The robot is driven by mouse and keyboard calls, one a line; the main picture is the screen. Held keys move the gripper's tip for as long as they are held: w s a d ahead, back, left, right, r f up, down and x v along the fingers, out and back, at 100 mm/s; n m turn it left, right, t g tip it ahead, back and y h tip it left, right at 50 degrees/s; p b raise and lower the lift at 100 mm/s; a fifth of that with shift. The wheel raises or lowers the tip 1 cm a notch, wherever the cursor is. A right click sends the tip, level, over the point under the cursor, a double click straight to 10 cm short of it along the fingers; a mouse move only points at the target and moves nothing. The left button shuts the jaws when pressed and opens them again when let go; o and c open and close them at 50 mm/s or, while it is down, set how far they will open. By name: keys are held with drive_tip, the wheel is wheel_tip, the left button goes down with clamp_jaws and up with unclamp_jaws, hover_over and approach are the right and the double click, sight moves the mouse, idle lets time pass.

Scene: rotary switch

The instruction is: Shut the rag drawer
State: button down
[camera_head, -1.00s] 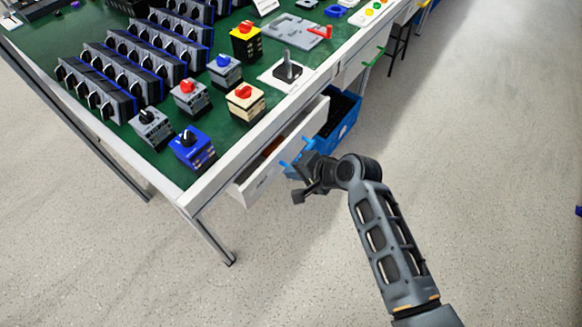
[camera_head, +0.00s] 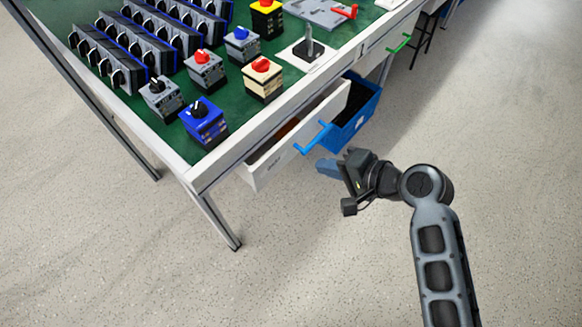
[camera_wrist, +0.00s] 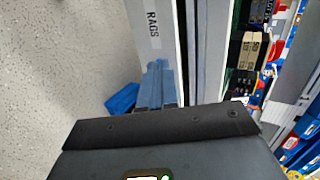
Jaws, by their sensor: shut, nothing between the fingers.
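The rag drawer (camera_head: 300,132) hangs open under the green-topped workbench, its white front standing out from the bench edge. A brownish-orange thing shows inside. A blue handle (camera_head: 313,138) sticks out of the front. In the wrist view the drawer front (camera_wrist: 152,45) reads "RAGS". My gripper (camera_head: 322,166) is shut and empty, its blue fingers just in front of and below the handle, with a small gap in the head view. In the wrist view, the blue fingers (camera_wrist: 158,88) show near the drawer front; a blue piece beside them cannot be told clearly.
A blue crate (camera_head: 357,112) stands beside the drawer on the right. Several switch boxes and a lever unit (camera_head: 308,48) stand on the workbench (camera_head: 222,155). A green handle (camera_head: 400,43) is farther along the bench. The floor (camera_head: 330,265) in front is clear.

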wheel_tip(320, 180, down, 6)
drive_tip(key=s+a+t+y+b, duration=0.1)
drive_tip(key=s+t+y+b, duration=0.2)
drive_tip(key=b, duration=0.6)
drive_tip(key=t+y+b, duration=0.1)
drive_tip(key=t+b, duration=0.1)
drive_tip(key=b, duration=0.4)
approach(271, 156)
drive_tip(key=shift+m, duration=0.3)
drive_tip(key=x, duration=0.6)
drive_tip(key=shift+w+a+f, duration=0.1)
drive_tip(key=shift+f, duration=0.1)
drive_tip(key=shift+w+a, duration=0.2)
drive_tip(key=x, duration=0.4)
drive_tip(key=shift+a+r, duration=0.1)
drive_tip(key=shift+r, duration=0.1)
